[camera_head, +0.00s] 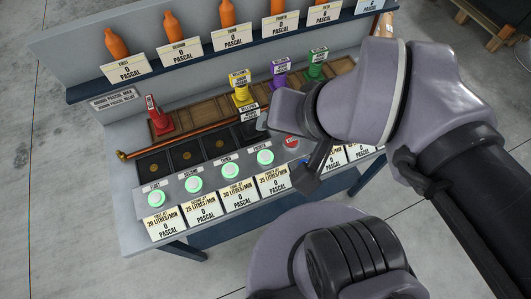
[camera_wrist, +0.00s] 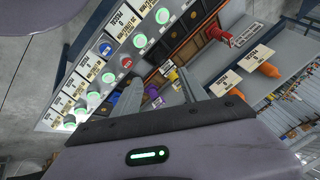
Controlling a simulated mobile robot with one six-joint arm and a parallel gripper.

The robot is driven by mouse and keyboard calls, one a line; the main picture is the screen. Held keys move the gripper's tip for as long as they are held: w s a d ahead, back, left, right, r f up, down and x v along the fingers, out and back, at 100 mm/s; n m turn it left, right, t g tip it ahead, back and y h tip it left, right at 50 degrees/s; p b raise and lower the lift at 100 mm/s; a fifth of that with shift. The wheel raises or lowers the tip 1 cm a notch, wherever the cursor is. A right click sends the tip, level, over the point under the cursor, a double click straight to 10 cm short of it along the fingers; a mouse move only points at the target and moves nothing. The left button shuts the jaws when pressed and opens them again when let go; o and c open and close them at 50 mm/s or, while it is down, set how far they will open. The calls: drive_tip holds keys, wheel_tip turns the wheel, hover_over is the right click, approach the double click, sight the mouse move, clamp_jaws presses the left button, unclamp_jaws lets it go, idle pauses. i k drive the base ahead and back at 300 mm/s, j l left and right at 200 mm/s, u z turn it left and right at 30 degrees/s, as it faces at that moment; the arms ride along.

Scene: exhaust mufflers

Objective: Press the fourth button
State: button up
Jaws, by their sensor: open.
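A row of round buttons runs along the sloped front panel (camera_head: 178,189) of the bench. The first (camera_head: 156,197), second (camera_head: 193,184), third (camera_head: 229,170) and fourth (camera_head: 265,157) buttons from the left glow green in the head view. A red button (camera_head: 290,142) comes right after the fourth. In the wrist view the fourth button (camera_wrist: 140,41) shows just above the red one (camera_wrist: 126,62), beyond my left finger. My gripper (camera_wrist: 158,76) is open and empty, its two fingers apart. In the head view it is over the bench, right of the fourth button, and its fingertips are partly unclear.
A copper pipe (camera_head: 180,140) crosses there. Orange mufflers (camera_head: 115,42) line the shelf (camera_head: 100,90). More buttons (camera_wrist: 93,98) continue beyond the red one.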

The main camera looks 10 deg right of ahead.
sight(264, 155)
drive_tip(key=k+j+z, duration=0.15)
drive_tip(key=j, duration=0.25)
drive_tip(key=j+z, duration=0.1)
drive_tip(key=j, duration=0.35)
drive_tip(key=k+j+z, duration=0.15)
drive_tip(key=j, duration=0.25)
